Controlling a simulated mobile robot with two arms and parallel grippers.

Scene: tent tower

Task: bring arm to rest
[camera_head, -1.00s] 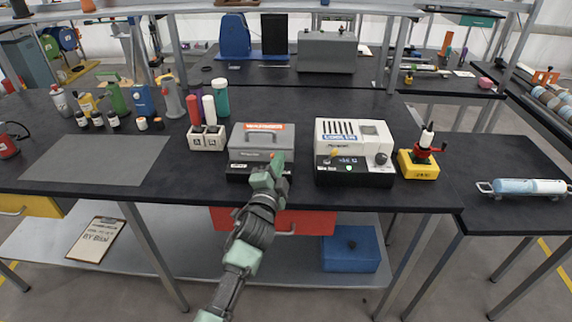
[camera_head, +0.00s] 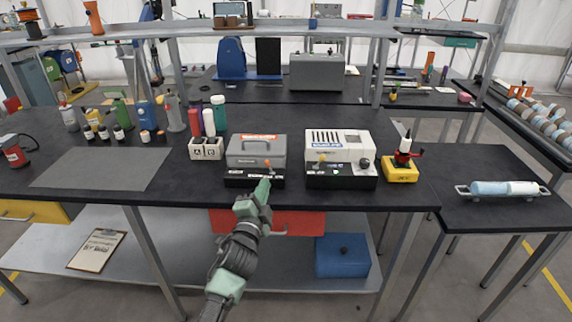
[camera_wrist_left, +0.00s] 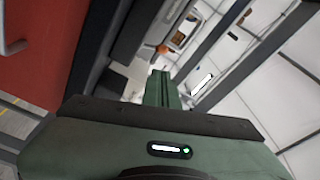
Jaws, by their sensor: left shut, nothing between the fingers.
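My left gripper (camera_head: 264,188) is green and shut, with nothing between its fingers. In the head view it is in front of the black base of a grey machine with an orange label (camera_head: 256,152), near the bench's front edge. I cannot tell whether it touches the base. In the left wrist view its shut fingers (camera_wrist_left: 162,88) point away past the dark bench edge. My right gripper is not in view.
The black workbench (camera_head: 330,200) also carries a white machine (camera_head: 340,146), a yellow-based red device (camera_head: 402,170) and several bottles. A red drawer (camera_head: 300,222) hangs under the bench, with a blue box (camera_head: 342,258) on the lower shelf.

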